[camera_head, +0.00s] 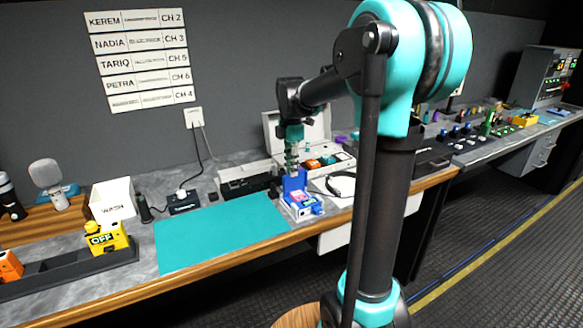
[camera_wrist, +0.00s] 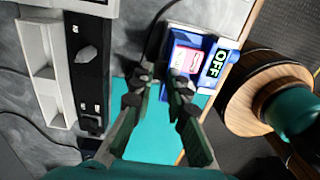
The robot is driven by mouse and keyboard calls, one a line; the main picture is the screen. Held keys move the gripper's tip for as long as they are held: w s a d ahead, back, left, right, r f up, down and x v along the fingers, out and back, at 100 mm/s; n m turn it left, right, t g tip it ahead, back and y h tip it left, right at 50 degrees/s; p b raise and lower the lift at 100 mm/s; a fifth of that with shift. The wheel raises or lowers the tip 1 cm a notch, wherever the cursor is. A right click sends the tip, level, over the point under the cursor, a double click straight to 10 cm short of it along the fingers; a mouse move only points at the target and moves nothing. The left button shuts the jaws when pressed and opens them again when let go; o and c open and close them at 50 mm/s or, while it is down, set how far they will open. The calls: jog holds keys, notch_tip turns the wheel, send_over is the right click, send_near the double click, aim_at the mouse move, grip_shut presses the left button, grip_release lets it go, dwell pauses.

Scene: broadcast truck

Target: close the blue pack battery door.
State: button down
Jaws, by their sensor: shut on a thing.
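The blue pack (camera_head: 302,210) lies at the right end of the teal mat, near the table's front edge. Its blue battery door (camera_head: 295,183) stands up, open, at the back of the pack. My gripper (camera_head: 292,168) points down at the top of this door and is shut on it. In the wrist view, the fingertips of my gripper (camera_wrist: 160,80) are at the left side of the blue pack (camera_wrist: 207,42). A pinkish-white inside and an "OFF" label show on the pack there. The door between the fingers is hard to make out.
The teal mat (camera_head: 215,235) is clear to the left. A black cable (camera_head: 341,184) lies right of the pack. An open pale case (camera_head: 300,130) stands behind. A yellow pack (camera_head: 106,238) marked "OFF" sits in a dark rack at left.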

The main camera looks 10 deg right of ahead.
aim_at(304, 201)
jog(key=shift+s+d, duration=0.1)
jog(key=shift+s, duration=0.05)
dwell(0.4)
jog(key=s+t, duration=0.1)
jog(key=t, duration=0.1)
jog(key=s+d+t+y, duration=0.1)
jog(key=s+t, duration=0.1)
jog(key=shift+f, duration=0.1)
jog(key=s+t, duration=0.1)
jog(key=t+y, duration=0.1)
jog(key=shift+s+d+f+t, duration=0.3)
jog(key=shift+s+f, duration=0.05)
jog(key=shift+f, duration=0.05)
jog(key=shift+s+d+f+t+y, duration=0.1)
jog(key=shift+s+f+t+y, duration=0.2)
jog(key=shift+t, duration=0.25)
jog(key=shift+s+d+f+t+y, duration=0.1)
jog(key=shift+s+f+t, duration=0.1)
jog(key=shift+s+t, duration=0.3)
jog(key=shift+s+d+f, duration=0.15)
jog(key=shift+s+f, duration=0.25)
jog(key=shift+f, duration=0.15)
jog(key=shift+s+d+f, duration=0.1)
jog(key=shift+s+f, duration=0.25)
jog(key=shift+f, duration=0.3)
jog(key=c, duration=1.5)
grip_release()
jog(key=shift+c, duration=0.2)
